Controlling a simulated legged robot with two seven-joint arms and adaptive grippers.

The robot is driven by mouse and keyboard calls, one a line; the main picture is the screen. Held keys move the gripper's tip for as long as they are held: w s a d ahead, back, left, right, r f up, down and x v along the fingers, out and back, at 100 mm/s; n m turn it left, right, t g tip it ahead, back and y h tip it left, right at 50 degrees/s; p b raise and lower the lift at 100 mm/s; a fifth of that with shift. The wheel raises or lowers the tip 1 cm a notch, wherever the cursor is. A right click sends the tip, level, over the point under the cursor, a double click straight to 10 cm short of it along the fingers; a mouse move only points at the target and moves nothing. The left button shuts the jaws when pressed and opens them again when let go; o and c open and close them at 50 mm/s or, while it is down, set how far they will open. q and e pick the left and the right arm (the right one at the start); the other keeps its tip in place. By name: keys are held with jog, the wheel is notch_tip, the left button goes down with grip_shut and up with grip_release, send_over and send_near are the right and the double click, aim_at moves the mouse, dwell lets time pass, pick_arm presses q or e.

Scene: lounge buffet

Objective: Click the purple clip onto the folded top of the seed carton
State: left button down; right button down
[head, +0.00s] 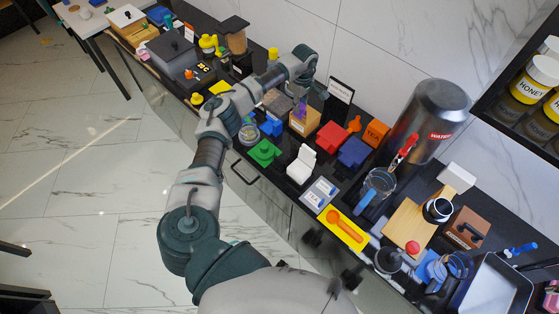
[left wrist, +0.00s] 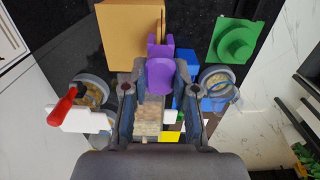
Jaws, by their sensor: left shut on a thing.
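The purple clip (left wrist: 160,76) is held between the fingertips of my left gripper (left wrist: 160,72) in the left wrist view. It also shows in the head view (head: 300,109), below my left gripper (head: 300,92). The seed carton (left wrist: 128,36) is the tan-orange box just beyond the clip; in the head view the carton (head: 303,124) stands under the gripper. The clip's two prongs are at the carton's folded edge in the wrist view. I cannot tell whether they straddle the fold. My right gripper is not in view.
A green block (head: 264,152), a white open box (head: 301,164) and a red block (head: 332,137) stand close around the carton. A glass jar (left wrist: 216,84) is beside the fingers in the wrist view. A large metal dispenser (head: 425,120) stands to the right. The counter is crowded.

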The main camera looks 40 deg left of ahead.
pick_arm(q)
jog(key=shift+f+b, duration=0.5)
jog(key=shift+f, duration=0.35)
dwell(0.3)
jog(key=c, duration=0.8)
grip_release()
jog(key=c, duration=0.3)
jog(key=shift+r, duration=0.1)
jog(key=shift+r+p, duration=2.35)
jog(key=shift+r, duration=1.1)
jog(key=shift+f, duration=0.1)
